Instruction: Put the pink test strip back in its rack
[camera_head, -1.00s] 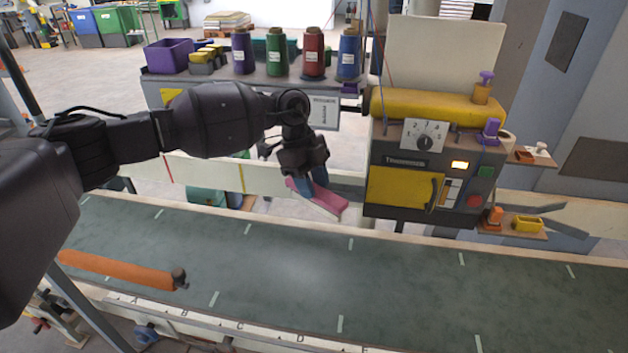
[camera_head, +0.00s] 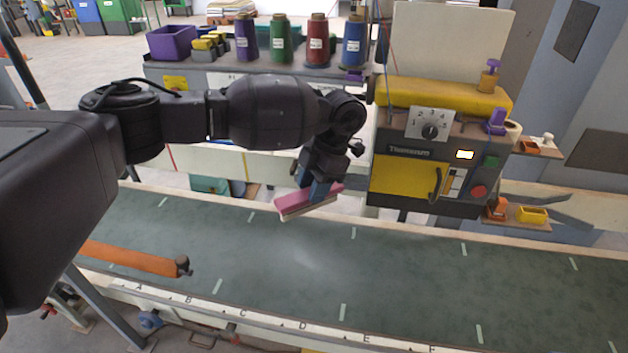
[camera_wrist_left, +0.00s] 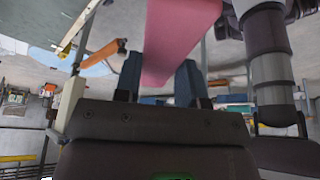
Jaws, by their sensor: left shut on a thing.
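The pink test strip (camera_head: 300,202) is a flat pink bar with a pale lower edge. My left gripper (camera_head: 319,188) is shut on it and holds it in the air in front of the machine's left side, over the far edge of the belt in the head view. The strip tilts, its left end lower. In the left wrist view the strip (camera_wrist_left: 176,35) runs up and out of the frame from between the blue fingers of the left gripper (camera_wrist_left: 158,82). I cannot make out a rack for the strip. My right gripper is not in view.
A sewing machine (camera_head: 412,178) with a dial and yellow door stands right of the gripper. Small shelves (camera_head: 515,221) stick out on its right. Thread spools (camera_head: 281,40) line a shelf behind.

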